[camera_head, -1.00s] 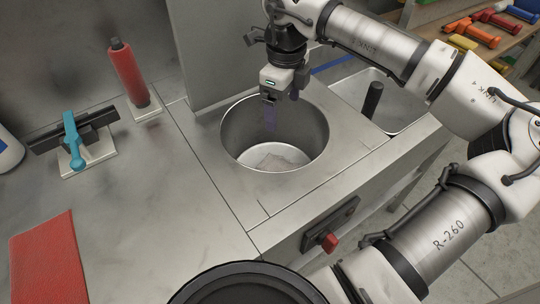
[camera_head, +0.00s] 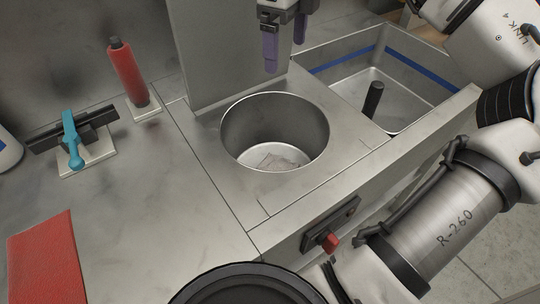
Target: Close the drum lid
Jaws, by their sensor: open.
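The drum (camera_head: 300,122) is a round steel well sunk in the grey counter, with its mouth uncovered. A flat grey metal panel, which looks like the drum lid (camera_head: 222,50), stands upright along the drum's back edge; its top is cut off by the frame. My gripper (camera_head: 285,42) is open and empty at the top of the view, with two purple fingers pointing down. In the picture it overlaps the panel's right side, above the drum's back rim. I cannot tell whether it touches the panel.
A steel basin (camera_head: 405,95) with a blue stripe and an upright black handle (camera_head: 373,98) lies to the right. A red knob (camera_head: 330,242) is on the front face. A red cylinder (camera_head: 126,72), a teal-handled tool (camera_head: 72,140) and a red mat (camera_head: 45,258) are left.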

